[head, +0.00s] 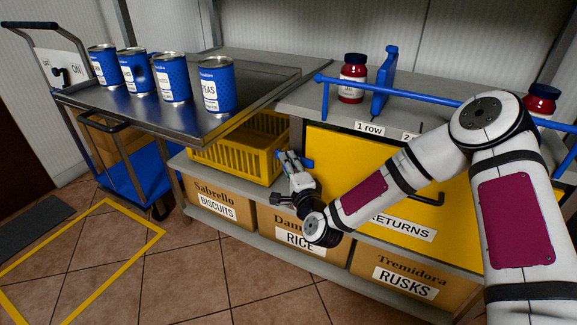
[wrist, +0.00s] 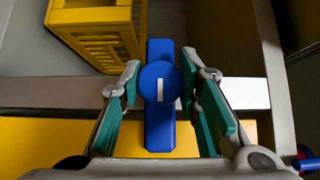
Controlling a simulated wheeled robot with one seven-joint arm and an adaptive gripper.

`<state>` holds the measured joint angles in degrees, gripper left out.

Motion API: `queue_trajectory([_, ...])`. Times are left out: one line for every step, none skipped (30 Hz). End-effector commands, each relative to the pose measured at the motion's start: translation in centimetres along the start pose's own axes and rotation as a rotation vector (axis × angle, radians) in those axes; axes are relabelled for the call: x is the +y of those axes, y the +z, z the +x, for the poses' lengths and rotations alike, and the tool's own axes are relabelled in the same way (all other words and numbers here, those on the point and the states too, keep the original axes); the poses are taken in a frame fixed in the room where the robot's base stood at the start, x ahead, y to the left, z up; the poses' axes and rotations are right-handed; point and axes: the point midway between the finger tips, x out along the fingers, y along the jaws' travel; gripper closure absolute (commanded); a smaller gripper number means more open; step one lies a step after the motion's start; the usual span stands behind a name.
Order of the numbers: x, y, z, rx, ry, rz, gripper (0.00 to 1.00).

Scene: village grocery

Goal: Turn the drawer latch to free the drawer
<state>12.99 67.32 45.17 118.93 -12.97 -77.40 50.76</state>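The yellow drawer (head: 335,150) with the RETURNS label is closed under the counter, partly hidden by my arm. Its blue latch (wrist: 160,135) is a bar with a round knob marked by a white line. In the wrist view the bar stands upright, reaching from the yellow front across the pale frame strip. In the head view my gripper (head: 290,165) is at the drawer's left edge and hides most of the latch.
A yellow crate (head: 230,155) stands on the shelf left of my gripper. Below are cardboard boxes (head: 220,204). A metal cart (head: 160,115) with blue cans is at left. A blue rail (head: 420,94) runs along the counter edge above the drawer. Floor at front left is clear.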

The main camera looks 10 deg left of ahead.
Motion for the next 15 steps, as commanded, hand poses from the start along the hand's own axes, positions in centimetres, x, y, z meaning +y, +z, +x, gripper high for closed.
queue_trajectory([0.0,0.0,0.0,0.0,0.0,0.0,0.97])
queue_trajectory([0.0,0.0,0.0,0.0,0.0,0.0,0.98])
queue_trajectory([0.0,0.0,0.0,0.0,0.0,0.0,0.98])
queue_trajectory([0.0,0.01,0.0,0.0,0.0,0.0,0.98])
queue_trajectory([-0.01,0.01,-0.01,0.0,0.0,-0.001,0.98])
queue_trajectory([-0.02,0.01,-0.01,0.0,0.001,-0.002,0.98])
queue_trajectory([-0.03,0.01,-0.01,0.0,0.003,-0.003,0.98])
queue_trajectory([-0.05,0.02,-0.01,-0.001,0.005,-0.005,0.98])
queue_trajectory([-0.08,0.03,-0.01,-0.001,0.009,-0.01,0.98])
queue_trajectory([-0.11,0.05,-0.01,-0.001,0.014,-0.014,0.98])
queue_trajectory([-0.13,0.05,-0.01,-0.001,0.019,-0.02,0.98])
queue_trajectory([-0.17,0.06,-0.01,-0.001,0.029,-0.029,0.98])
queue_trajectory([-0.21,0.07,-0.01,-0.001,0.036,-0.037,0.98])
queue_trajectory([-0.25,0.08,-0.02,-0.001,0.045,-0.046,0.98])
queue_trajectory([-0.29,0.1,-0.02,-0.002,0.06,-0.06,0.98])
